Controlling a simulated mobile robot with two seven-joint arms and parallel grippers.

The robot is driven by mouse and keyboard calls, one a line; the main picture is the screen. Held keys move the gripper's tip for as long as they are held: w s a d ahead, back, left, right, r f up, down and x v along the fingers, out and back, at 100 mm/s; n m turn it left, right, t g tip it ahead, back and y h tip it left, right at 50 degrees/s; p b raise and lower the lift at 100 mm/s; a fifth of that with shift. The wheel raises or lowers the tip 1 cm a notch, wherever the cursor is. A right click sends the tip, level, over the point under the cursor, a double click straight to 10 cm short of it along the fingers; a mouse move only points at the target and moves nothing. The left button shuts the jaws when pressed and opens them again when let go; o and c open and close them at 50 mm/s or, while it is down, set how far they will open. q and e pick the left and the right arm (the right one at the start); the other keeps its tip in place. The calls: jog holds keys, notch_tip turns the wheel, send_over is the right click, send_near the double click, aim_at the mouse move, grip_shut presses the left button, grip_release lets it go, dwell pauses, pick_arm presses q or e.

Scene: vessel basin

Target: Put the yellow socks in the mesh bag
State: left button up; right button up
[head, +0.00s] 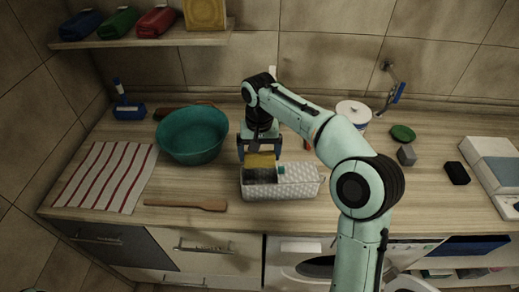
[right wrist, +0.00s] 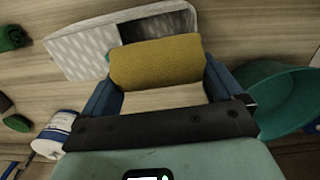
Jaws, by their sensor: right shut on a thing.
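The yellow socks (head: 261,161) are a rolled, ribbed yellow bundle, also seen large in the right wrist view (right wrist: 157,62). My right gripper (head: 259,150) is shut on them, with one blue finger on each side. It holds them over the left part of a white, patterned, open-topped mesh bag (head: 290,190). The bag also shows behind the socks in the right wrist view (right wrist: 85,52); its dark opening is partly hidden by them. I cannot tell whether socks and bag touch. My left gripper is not in view.
A teal basin (head: 192,135) stands left of the bag, with a wooden spatula (head: 186,204) and a striped towel (head: 106,176) nearby. A white tub (head: 354,113), a green item (head: 402,132) and a grey block (head: 406,155) are to the right. A shelf (head: 150,40) hangs at upper left.

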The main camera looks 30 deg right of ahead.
aim_at(260, 160)
notch_tip(260, 160, down, 3)
jog(key=shift+s+f+b, duration=0.1)
jog(key=shift+b, duration=0.65)
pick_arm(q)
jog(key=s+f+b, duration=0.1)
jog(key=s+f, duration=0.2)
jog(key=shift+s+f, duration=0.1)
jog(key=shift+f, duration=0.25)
pick_arm(e)
notch_tip(260, 160, down, 3)
jog(key=shift+f, duration=0.15)
jog(key=shift+a+f, duration=0.1)
jog(key=o, duration=0.7)
jog(key=shift+c, duration=0.2)
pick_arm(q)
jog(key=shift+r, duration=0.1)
pick_arm(e)
jog(key=shift+d+r+p, duration=0.2)
jog(key=shift+r+p, duration=0.7)
jog(key=shift+r, duration=0.6)
notch_tip(260, 160, up, 2)
jog(key=shift+a+r+p, duration=0.1)
jog(key=shift+r+p, duration=0.05)
jog(key=shift+p, duration=0.4)
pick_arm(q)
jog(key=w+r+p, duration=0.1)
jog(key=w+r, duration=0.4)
pick_arm(e)
jog(key=shift+r, duration=1.05)
